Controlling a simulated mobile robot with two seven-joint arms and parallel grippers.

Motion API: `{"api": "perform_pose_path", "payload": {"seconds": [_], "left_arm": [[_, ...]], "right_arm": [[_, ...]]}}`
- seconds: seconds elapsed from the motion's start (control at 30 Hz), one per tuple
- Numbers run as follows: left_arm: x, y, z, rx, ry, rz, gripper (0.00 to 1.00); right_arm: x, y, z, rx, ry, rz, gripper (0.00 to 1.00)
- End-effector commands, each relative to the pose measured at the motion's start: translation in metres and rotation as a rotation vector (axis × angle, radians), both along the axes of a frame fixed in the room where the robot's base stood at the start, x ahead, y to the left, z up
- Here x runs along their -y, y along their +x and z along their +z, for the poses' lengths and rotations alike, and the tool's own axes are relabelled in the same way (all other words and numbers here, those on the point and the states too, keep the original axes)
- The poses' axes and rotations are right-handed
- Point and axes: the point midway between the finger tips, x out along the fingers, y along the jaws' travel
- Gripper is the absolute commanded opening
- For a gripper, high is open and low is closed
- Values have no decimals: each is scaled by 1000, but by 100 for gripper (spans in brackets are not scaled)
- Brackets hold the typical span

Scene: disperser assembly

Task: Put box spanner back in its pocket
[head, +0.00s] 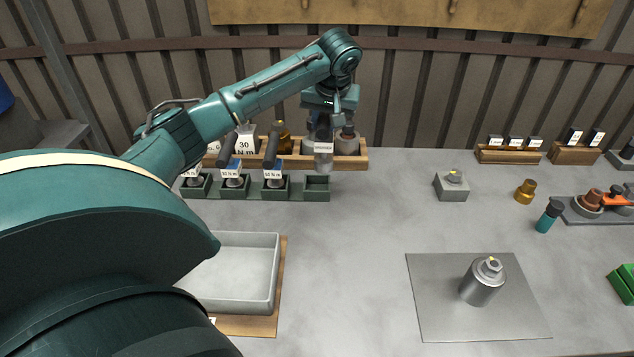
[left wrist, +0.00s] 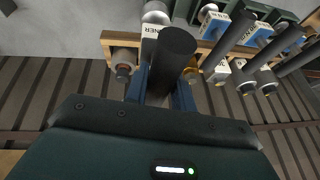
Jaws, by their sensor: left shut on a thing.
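The box spanner (head: 323,162) hangs roughly upright below my left gripper (head: 321,117), with a white label on it. In the left wrist view its dark handle (left wrist: 172,58) stands between the blue fingers of my left gripper (left wrist: 162,92), which are shut on it. A row of dark green pockets (head: 316,196) runs in front of the wooden rack. The rightmost pocket looks empty, and the spanner is above and slightly behind it. The other pockets hold labelled tools with dark handles. My right gripper is not in view.
The wooden rack (head: 358,161) with grey and brass parts stands close behind the spanner. A grey tray (head: 277,275) lies in front. A grey block (head: 452,187) and a mat (head: 430,310) bearing a metal cylinder (head: 482,283) are to the right. The table between is clear.

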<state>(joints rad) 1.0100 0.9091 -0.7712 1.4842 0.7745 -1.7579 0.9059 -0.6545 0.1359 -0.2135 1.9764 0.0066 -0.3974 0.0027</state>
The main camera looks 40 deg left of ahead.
Motion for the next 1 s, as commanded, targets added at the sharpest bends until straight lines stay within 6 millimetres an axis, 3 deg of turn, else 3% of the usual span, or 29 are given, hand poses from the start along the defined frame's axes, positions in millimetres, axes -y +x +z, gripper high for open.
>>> {"api": "perform_pose_path", "payload": {"seconds": [0.17,0.8,1.0], "left_arm": [[-22,3,4,3,0,46,0],[-24,3,-81,1,2,48,0],[-24,4,-92,5,2,49,0]], "right_arm": [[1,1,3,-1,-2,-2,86],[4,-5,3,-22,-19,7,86],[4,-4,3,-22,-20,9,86]]}}
